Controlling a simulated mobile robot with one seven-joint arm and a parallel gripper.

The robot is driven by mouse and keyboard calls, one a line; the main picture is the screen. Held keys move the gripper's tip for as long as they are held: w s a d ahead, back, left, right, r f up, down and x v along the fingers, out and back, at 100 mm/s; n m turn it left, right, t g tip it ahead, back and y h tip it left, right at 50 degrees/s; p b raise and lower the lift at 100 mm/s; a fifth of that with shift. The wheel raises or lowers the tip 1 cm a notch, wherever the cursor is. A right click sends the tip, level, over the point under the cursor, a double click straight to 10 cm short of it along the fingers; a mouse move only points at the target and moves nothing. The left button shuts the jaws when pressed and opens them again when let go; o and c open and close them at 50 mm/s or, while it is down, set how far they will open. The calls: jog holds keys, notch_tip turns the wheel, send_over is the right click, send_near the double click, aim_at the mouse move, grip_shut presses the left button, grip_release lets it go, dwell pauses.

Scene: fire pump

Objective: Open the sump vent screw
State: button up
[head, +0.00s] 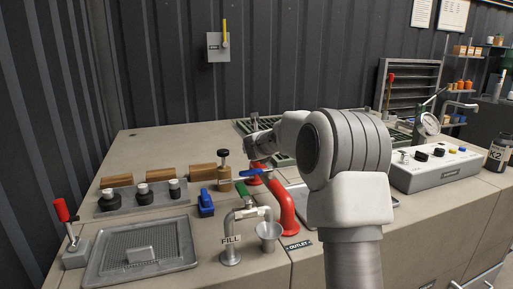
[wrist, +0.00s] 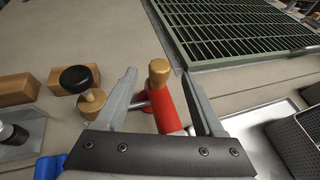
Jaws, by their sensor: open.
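My gripper (wrist: 159,82) is open, its two grey fingers spread to either side of a red fitting (wrist: 168,110) with a brass cap (wrist: 159,68). The cap shows between the fingertips, with gaps on both sides; I cannot tell its depth relative to them. No label names the vent screw; this brass cap may be it. A thin metal rod meets the red fitting from the left. A brass post with a black knob (wrist: 76,79) stands left of the left finger, and also shows in the head view (head: 223,170). In the head view my arm hides part of the area around the gripper.
A blue-handled piece (head: 206,203) and black knobs (head: 144,194) are to the left. A green grate (wrist: 235,30) lies behind; a control box (head: 440,170) stands right.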

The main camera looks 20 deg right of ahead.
jog(key=shift+p+x, duration=0.7)
jog(key=shift+x, duration=2.35)
grip_shut()
